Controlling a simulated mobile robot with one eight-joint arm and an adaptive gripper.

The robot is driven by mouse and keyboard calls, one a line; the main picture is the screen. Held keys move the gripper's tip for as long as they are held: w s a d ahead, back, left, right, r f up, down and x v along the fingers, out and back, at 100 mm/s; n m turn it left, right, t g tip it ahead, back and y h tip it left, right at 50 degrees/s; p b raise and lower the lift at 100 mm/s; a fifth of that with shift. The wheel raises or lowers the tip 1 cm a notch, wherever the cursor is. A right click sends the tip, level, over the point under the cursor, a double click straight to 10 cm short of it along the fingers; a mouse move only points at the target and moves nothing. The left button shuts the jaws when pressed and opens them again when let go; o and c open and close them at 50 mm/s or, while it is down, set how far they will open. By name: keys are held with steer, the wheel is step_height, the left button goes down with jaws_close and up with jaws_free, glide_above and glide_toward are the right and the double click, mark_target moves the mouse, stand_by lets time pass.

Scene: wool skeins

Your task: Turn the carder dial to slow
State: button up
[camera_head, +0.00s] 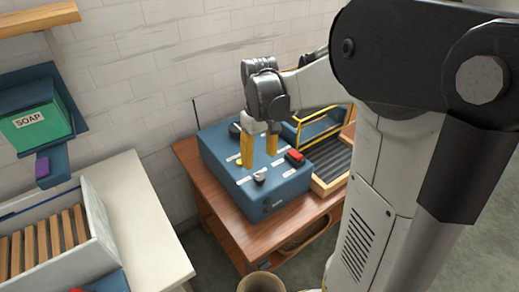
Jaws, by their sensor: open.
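The carder (229,181) is a blue box with knobs, a red switch (295,157) and small white labels on its sloped top. A grey-white knob (260,176), which may be the dial, sits near its front edge. A dark round knob (234,130) sits at the back left. The labels are too small to read, so the dial's setting cannot be told. My gripper (258,158) points down over the carder's top, its two yellow fingers apart with nothing seen between them. The grey-white knob shows just in front of the fingers. Whether a finger touches the panel is unclear.
The carder stands on a brown wooden table (185,152). A dark slatted bed with a yellow rail (318,122) adjoins it on the right. A white counter (140,230) with a slatted crate (92,215) is at left. A green soap box (38,128) hangs on the wall.

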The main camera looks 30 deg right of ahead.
steer(key=shift+r, duration=1.6)
steer(key=s+a+r+t, duration=0.3)
steer(key=s+a+t, duration=0.4)
steer(key=s+a, duration=0.3)
steer(key=a, duration=0.3)
steer(key=shift+s+a+r+m, duration=0.2)
steer(key=shift+s+a+m, duration=0.1)
steer(key=shift+s, duration=0.1)
